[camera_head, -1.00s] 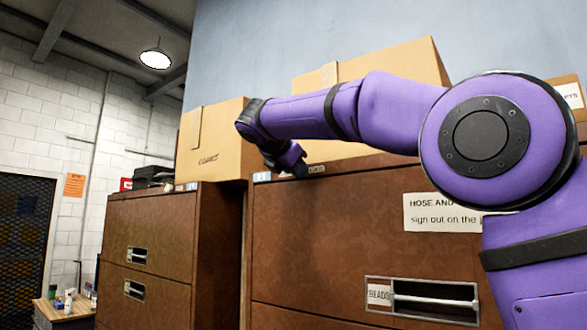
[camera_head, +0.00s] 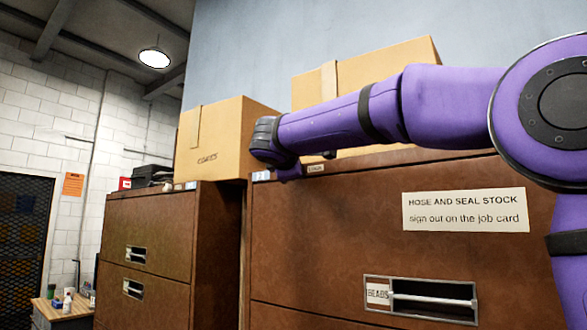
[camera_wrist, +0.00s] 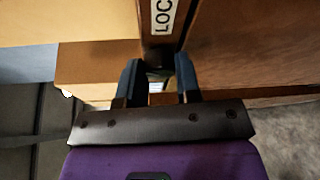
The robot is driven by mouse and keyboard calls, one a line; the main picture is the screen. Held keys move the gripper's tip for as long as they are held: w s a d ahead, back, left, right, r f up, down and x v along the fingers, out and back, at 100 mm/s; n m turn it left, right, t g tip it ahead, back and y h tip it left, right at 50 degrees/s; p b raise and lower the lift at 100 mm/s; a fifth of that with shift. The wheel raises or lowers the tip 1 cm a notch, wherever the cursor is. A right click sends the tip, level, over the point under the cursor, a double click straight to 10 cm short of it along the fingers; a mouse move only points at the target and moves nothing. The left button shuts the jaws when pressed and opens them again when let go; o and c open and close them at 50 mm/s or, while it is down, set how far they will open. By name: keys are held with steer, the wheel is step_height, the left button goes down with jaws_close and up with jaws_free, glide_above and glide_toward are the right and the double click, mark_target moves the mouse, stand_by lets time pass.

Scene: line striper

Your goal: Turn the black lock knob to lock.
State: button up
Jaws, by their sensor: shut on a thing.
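In the wrist view, the two dark fingers of my gripper (camera_wrist: 158,68) stand a little apart at the cabinet's top front edge. They are shut on the black lock knob (camera_wrist: 158,52), a small dark shape between the fingertips. A white label reading "LOC" (camera_wrist: 163,14), cut off by the frame edge, lies just beyond it. The knob's turn angle cannot be told. In the head view, my gripper (camera_head: 289,173) is at the upper left front of the brown cabinet (camera_head: 310,240), and the knob is hidden there.
Cardboard boxes stand on the cabinet tops, one at left (camera_head: 222,140) close to my wrist and one behind my forearm (camera_head: 415,58). A second brown cabinet (camera_head: 150,235) stands at left. A drawer handle (camera_head: 432,300) and a paper sign (camera_head: 465,209) are on the near cabinet's front.

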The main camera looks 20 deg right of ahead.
steer(key=shift+f+m+t, duration=0.1)
steer(key=shift+m+t, duration=0.2)
steer(key=shift+m, duration=0.7)
steer(key=shift+h, duration=0.3)
steer(key=o, duration=0.9)
steer(key=v, duration=1)
steer(key=shift+s, duration=0.4)
steer(key=shift+f+m, duration=0.2)
steer(key=shift+m, duration=0.1)
